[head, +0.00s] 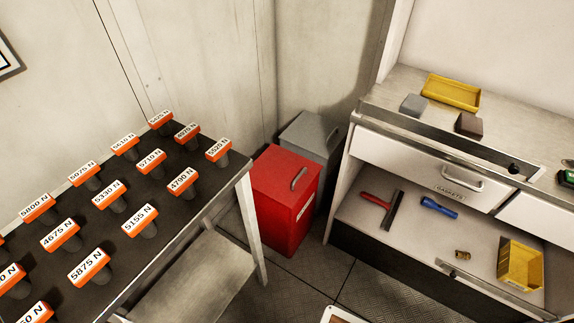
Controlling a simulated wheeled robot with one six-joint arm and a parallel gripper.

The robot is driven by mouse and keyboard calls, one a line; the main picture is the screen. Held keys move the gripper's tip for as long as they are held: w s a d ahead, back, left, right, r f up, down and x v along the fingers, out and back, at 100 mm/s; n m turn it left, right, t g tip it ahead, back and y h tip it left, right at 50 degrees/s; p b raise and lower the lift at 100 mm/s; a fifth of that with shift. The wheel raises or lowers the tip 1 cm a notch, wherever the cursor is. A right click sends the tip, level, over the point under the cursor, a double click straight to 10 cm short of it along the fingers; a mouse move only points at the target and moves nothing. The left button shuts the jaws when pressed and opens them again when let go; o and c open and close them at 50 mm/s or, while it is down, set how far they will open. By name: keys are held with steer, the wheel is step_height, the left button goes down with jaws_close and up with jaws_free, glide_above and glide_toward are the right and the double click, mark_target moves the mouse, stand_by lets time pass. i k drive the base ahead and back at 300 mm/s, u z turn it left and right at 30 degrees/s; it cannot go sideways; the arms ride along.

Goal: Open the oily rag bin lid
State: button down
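A red bin (285,210) stands on the floor in the corner, between the black-topped table and the white workbench. Its flat red lid (287,171) is down, with a grey bar handle (299,178) near the right side. A small white label (305,211) on its right face is too small to read. A grey bin (316,137) stands close behind it, its lid also down, with a handle on top. I cannot read which bin is marked for oily rags. My gripper is not in view.
A black-topped table (201,191) with several orange-labelled pieces stands left of the red bin. The workbench (392,97) stands right, with a gaskets drawer (440,172) and a shelf of tools. Bare floor (295,281) lies in front of the bin. A pale-edged object (345,310) shows at the bottom edge.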

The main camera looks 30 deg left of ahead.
mark_target(282, 175)
steer(key=u, duration=0.4)
steer(key=k, duration=0.5)
steer(key=u, duration=0.6)
steer(key=i, duration=1.3)
